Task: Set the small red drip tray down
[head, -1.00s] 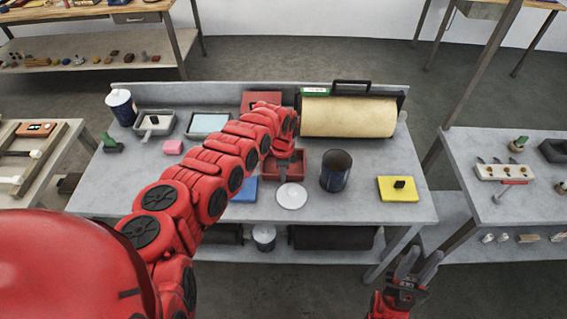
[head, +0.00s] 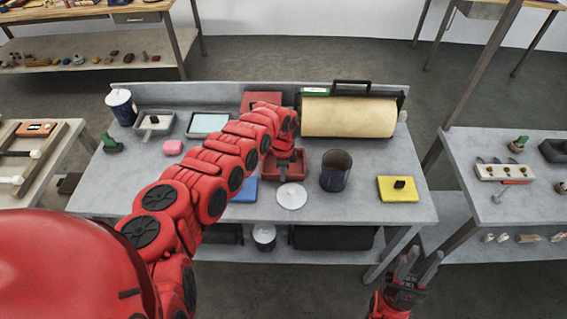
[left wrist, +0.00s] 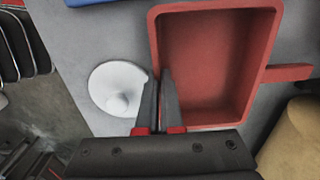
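The small red drip tray (head: 299,164) is on or just above the grey bench top, in front of the roller; I cannot tell whether it touches the bench. In the left wrist view the tray (left wrist: 215,65) is large, level-looking and empty, with a short red handle at its right. My left gripper (head: 284,176) is pointed down at the tray's near side. In the left wrist view its fingers (left wrist: 160,80) are close together with the tray's left wall between them. My right gripper (head: 417,263) is open and empty, low in front of the bench.
A white round lid (head: 291,196) lies close to the tray's near side. A dark can (head: 335,171) stands just right of it. A blue item (head: 244,189) lies left, partly behind my arm. The large tan roller (head: 348,117) is behind. A yellow block (head: 399,190) is further right.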

